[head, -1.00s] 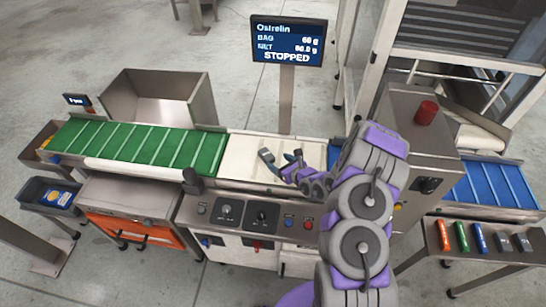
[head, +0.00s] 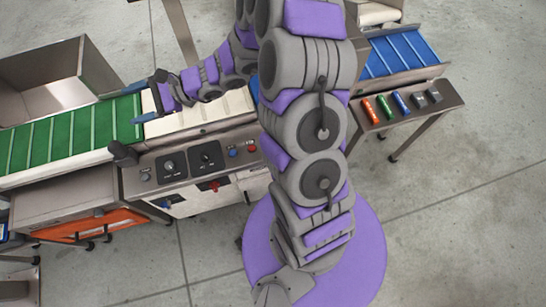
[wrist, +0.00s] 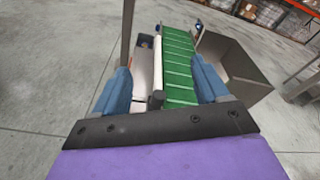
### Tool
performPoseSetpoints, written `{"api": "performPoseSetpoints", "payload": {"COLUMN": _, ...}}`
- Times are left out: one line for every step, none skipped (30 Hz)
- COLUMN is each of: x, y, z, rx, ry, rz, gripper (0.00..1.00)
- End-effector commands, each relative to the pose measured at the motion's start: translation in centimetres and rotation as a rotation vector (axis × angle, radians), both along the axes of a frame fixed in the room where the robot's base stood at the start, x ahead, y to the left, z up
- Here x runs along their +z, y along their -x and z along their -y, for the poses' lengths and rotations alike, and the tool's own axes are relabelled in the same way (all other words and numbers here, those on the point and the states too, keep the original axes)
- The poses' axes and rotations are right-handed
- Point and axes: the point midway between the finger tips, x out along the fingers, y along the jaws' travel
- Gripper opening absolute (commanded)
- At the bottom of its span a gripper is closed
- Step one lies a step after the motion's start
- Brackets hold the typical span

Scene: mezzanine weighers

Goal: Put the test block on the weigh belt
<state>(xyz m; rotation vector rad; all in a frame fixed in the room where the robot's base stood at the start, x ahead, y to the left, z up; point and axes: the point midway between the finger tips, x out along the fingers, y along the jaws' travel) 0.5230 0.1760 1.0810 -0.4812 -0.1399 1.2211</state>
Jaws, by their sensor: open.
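My gripper (head: 141,103) is open and empty, above the seam between the green belt and the white belt. In the wrist view its two blue fingers (wrist: 163,85) stand wide apart, with the green belt (wrist: 180,65) below and beyond them. The white belt (head: 212,108) in the middle of the machine seems to be the weigh belt; my arm hides part of it. I cannot tell which thing is the test block. Two small dark grey blocks (head: 427,99) lie on the side shelf at the right, far from my gripper.
Orange, green and blue sticks (head: 384,106) lie on the shelf (head: 410,119) beside the grey blocks. A blue belt (head: 400,52) runs behind it. A control panel (head: 190,163) with knobs fronts the white belt. An open metal bin (head: 55,85) stands behind the green belt. The floor at right is clear.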

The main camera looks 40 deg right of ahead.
Motion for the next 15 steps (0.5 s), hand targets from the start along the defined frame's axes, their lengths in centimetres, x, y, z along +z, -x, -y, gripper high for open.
{"api": "performPoseSetpoints", "payload": {"x": 1.9, "y": 2.0, "z": -1.1, "rx": 0.078, "ry": 0.030, "rz": 0.052, "gripper": 0.74}}
{"api": "performPoseSetpoints", "payload": {"x": 2.6, "y": 3.3, "z": -1.7, "rx": 0.127, "ry": 0.049, "rz": 0.078, "gripper": 0.74}}
{"api": "performPoseSetpoints", "payload": {"x": 3.5, "y": 5.0, "z": -2.3, "rx": 0.192, "ry": 0.078, "rz": 0.111, "gripper": 0.74}}
{"api": "performPoseSetpoints", "payload": {"x": 4.2, "y": 6.4, "z": -2.7, "rx": 0.240, "ry": 0.100, "rz": 0.137, "gripper": 0.74}}
{"api": "performPoseSetpoints", "payload": {"x": 4.6, "y": 7.7, "z": -3.1, "rx": 0.287, "ry": 0.123, "rz": 0.159, "gripper": 0.74}}
{"api": "performPoseSetpoints", "payload": {"x": 5.3, "y": 9.5, "z": -3.4, "rx": 0.348, "ry": 0.155, "rz": 0.191, "gripper": 0.74}}
{"api": "performPoseSetpoints", "payload": {"x": 5.6, "y": 10.9, "z": -3.5, "rx": 0.394, "ry": 0.182, "rz": 0.214, "gripper": 0.74}}
{"api": "performPoseSetpoints", "payload": {"x": 5.9, "y": 12.2, "z": -3.6, "rx": 0.439, "ry": 0.210, "rz": 0.234, "gripper": 0.74}}
{"api": "performPoseSetpoints", "payload": {"x": 6.2, "y": 14.0, "z": -3.6, "rx": 0.498, "ry": 0.249, "rz": 0.263, "gripper": 0.74}}
{"api": "performPoseSetpoints", "payload": {"x": 6.3, "y": 15.3, "z": -3.4, "rx": 0.542, "ry": 0.278, "rz": 0.280, "gripper": 0.74}}
{"api": "performPoseSetpoints", "payload": {"x": 6.4, "y": 16.6, "z": -3.3, "rx": 0.585, "ry": 0.308, "rz": 0.299, "gripper": 0.74}}
{"api": "performPoseSetpoints", "payload": {"x": 6.6, "y": 18.3, "z": -2.9, "rx": 0.641, "ry": 0.351, "rz": 0.324, "gripper": 0.74}}
{"api": "performPoseSetpoints", "payload": {"x": 6.6, "y": 19.5, "z": -2.6, "rx": 0.683, "ry": 0.384, "rz": 0.340, "gripper": 0.74}}
{"api": "performPoseSetpoints", "payload": {"x": 6.6, "y": 20.7, "z": -2.2, "rx": 0.723, "ry": 0.418, "rz": 0.356, "gripper": 0.74}}
{"api": "performPoseSetpoints", "payload": {"x": 6.5, "y": 22.2, "z": -1.5, "rx": 0.775, "ry": 0.467, "rz": 0.377, "gripper": 0.74}}
